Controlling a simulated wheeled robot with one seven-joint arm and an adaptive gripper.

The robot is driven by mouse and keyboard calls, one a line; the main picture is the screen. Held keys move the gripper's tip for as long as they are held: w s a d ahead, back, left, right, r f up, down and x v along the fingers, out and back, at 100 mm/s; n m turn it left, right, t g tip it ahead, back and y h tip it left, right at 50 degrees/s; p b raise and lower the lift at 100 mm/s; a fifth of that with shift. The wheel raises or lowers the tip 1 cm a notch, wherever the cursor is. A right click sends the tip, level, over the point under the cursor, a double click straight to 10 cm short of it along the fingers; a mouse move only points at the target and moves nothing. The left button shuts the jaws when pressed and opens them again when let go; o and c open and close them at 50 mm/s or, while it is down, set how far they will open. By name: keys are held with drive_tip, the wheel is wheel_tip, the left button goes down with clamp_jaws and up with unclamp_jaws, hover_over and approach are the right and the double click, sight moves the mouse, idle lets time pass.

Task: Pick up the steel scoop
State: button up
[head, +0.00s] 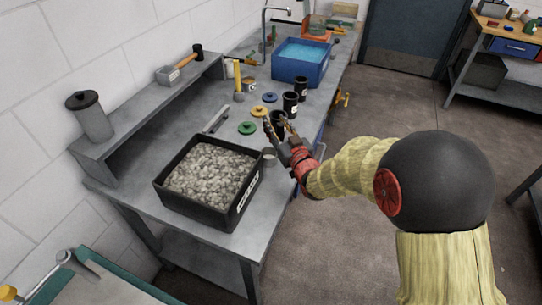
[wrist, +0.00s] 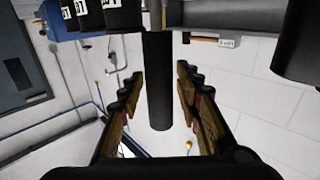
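A dark cylindrical handle (wrist: 158,85) stands between my fingers in the wrist view, which looks upside down. A small grey round piece (head: 268,158) lies under my gripper in the head view, beside the gravel bin. The handle and this piece may be the steel scoop, but my gripper hides how they join. My gripper (head: 280,130) is over the bench near the black cups. Its fingers in the wrist view (wrist: 158,88) are apart on either side of the handle, with gaps showing; I see no grip on it.
A black bin of gravel (head: 163,191) stands at the bench front. Black cups (head: 291,103), coloured lids (head: 247,128) and a grey metal bar (head: 215,119) lie nearby. A blue tub (head: 293,74) stands farther back. A raised shelf (head: 135,125) runs along the wall.

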drive_tip(key=shift+w+a+r, duration=0.15)
drive_tip(key=shift+w+a, duration=0.1)
drive_tip(key=shift+w, duration=0.15)
drive_tip(key=shift+c, duration=0.5)
drive_tip(key=c, duration=0.7)
clamp_jaws()
